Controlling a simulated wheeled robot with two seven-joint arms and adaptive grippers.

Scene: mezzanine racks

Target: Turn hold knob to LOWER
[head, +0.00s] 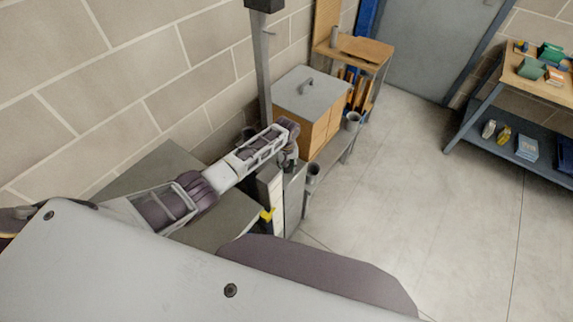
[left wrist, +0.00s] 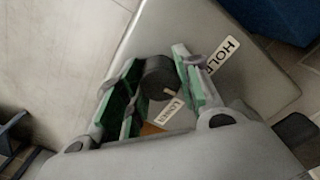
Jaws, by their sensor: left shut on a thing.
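The hold knob (left wrist: 158,80) is a dark round knob on a grey panel (left wrist: 190,22) in the left wrist view. A label reading HOLD (left wrist: 226,50) is beside it, and a partly covered label (left wrist: 170,111), which seems to read LOWER, lies below it. A light pointer mark on the knob points toward the lower label. My left gripper (left wrist: 160,84) has its green-padded fingers on either side of the knob, shut on it. In the head view my left gripper (head: 289,158) is at the grey box beside the post; the knob is hidden there. My right gripper is not in view.
A grey-topped wooden box (head: 311,93) stands just beyond my left gripper on a bench with grey cups (head: 352,120). A grey post (head: 262,75) rises beside it. A shelf table (head: 540,85) with small boxes is at right. The floor between is clear.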

